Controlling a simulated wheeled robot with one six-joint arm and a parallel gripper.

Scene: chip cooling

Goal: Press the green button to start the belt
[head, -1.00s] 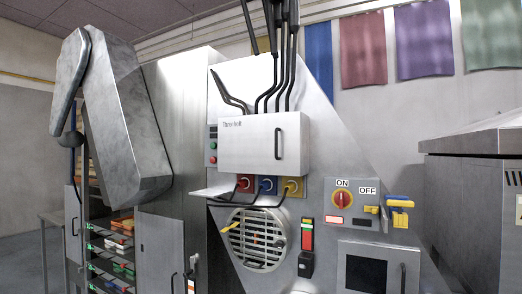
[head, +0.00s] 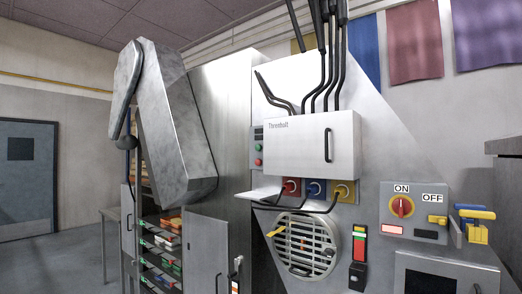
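A small control panel (head: 257,140) is on the machine's front, just left of the white box labelled Threeballt or similar. It carries a small green button (head: 259,147) with a small red button (head: 259,162) below it. Both are small in the view, and I cannot tell whether either is pressed. My gripper is not in view.
A white box (head: 330,145) with black cables above projects beside the panel. A red knob (head: 402,207) marked ON/OFF is to the right. A large grey metal housing (head: 170,130) and tray racks (head: 165,243) stand left. Open floor (head: 62,262) shows at far left.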

